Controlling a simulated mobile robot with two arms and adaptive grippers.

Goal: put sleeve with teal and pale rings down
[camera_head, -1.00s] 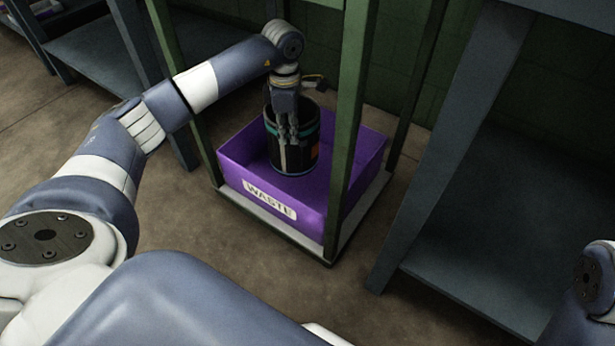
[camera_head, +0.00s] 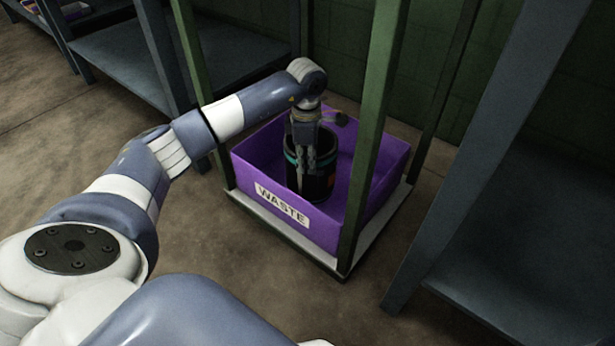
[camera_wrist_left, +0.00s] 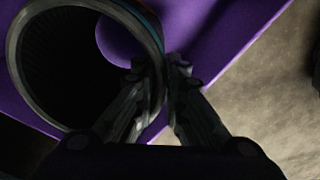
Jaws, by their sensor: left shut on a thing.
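The sleeve (camera_head: 322,178) is a dark upright open tube with a teal ring near its top. It is inside the purple bin marked WASTE (camera_head: 377,160). My left gripper (camera_head: 308,172) points down and is shut on the sleeve's near wall, one finger inside and one outside. In the left wrist view the gripper (camera_wrist_left: 165,72) pinches the rim of the sleeve (camera_wrist_left: 22,30), and purple shows through the tube. My right gripper is out of view.
The bin stands on a pale low platform (camera_head: 290,243) between green posts (camera_head: 376,125) close around it. Grey-blue shelving (camera_head: 545,235) stands at the right and more shelving (camera_head: 125,55) at the back left. Bare floor (camera_head: 225,240) lies in front.

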